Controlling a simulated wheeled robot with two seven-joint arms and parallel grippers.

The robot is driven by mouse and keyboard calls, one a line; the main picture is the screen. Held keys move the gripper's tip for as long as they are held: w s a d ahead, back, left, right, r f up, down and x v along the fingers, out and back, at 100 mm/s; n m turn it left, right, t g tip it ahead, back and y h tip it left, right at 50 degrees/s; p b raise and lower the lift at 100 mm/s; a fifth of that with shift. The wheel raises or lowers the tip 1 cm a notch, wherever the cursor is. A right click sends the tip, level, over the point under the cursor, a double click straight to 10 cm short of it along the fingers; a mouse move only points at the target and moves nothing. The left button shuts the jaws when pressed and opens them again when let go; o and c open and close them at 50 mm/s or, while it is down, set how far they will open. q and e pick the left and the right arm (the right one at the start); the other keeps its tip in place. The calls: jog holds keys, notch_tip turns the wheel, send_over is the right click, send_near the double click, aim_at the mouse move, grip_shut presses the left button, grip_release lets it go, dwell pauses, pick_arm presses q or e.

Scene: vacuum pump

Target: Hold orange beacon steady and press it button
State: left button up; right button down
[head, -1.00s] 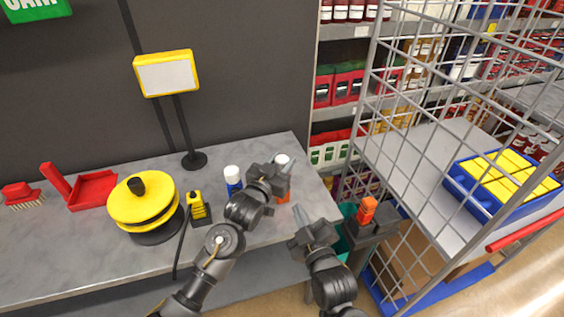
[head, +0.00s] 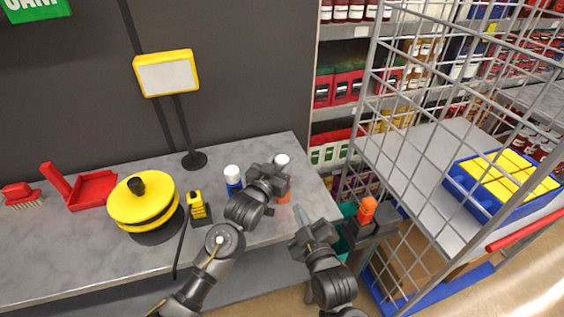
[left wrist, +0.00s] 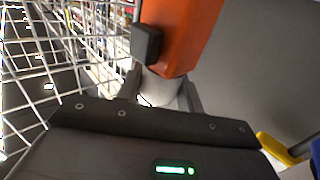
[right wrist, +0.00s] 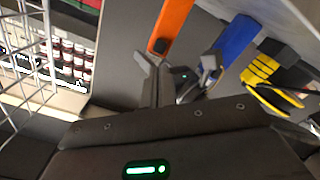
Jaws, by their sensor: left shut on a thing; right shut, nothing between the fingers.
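The orange beacon (head: 284,196) has an orange body and a white end (head: 281,160), and stands near the right end of the table. My left gripper (head: 284,174) covers much of it. In the left wrist view, the left fingers (left wrist: 162,95) are shut around its white part. The orange body (left wrist: 185,30) carries a dark square button (left wrist: 147,42). My right gripper (head: 301,214) is shut and empty, just right of the beacon. The right wrist view shows its fingertips (right wrist: 154,68) close to the beacon (right wrist: 172,22) and its black button (right wrist: 158,46); I cannot tell whether they touch.
A blue beacon with a white cap (head: 233,178) stands left of the left gripper. A small yellow-black device (head: 198,206) and a yellow round unit (head: 143,203) are farther left. A wire cage (head: 385,95) rises at the right.

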jog(key=shift+s+d+n+g+y, duration=0.2)
jog(key=shift+n+g+y, duration=1.15)
jog(key=shift+n, duration=0.3)
jog(key=shift+s+d+n+g+y, duration=0.15)
jog(key=shift+n+g+y, duration=0.95)
jog(key=shift+n+y, duration=0.45)
jog(key=shift+s+d+n+g+y, duration=0.2)
jog(key=shift+n+g+y, duration=1.1)
jog(key=shift+n, duration=0.4)
jog(key=w+a, duration=0.2)
jog(key=w, duration=0.6)
jog(key=shift+w+a, duration=0.2)
jog(key=shift+a, duration=0.2)
jog(key=shift+w, duration=0.1)
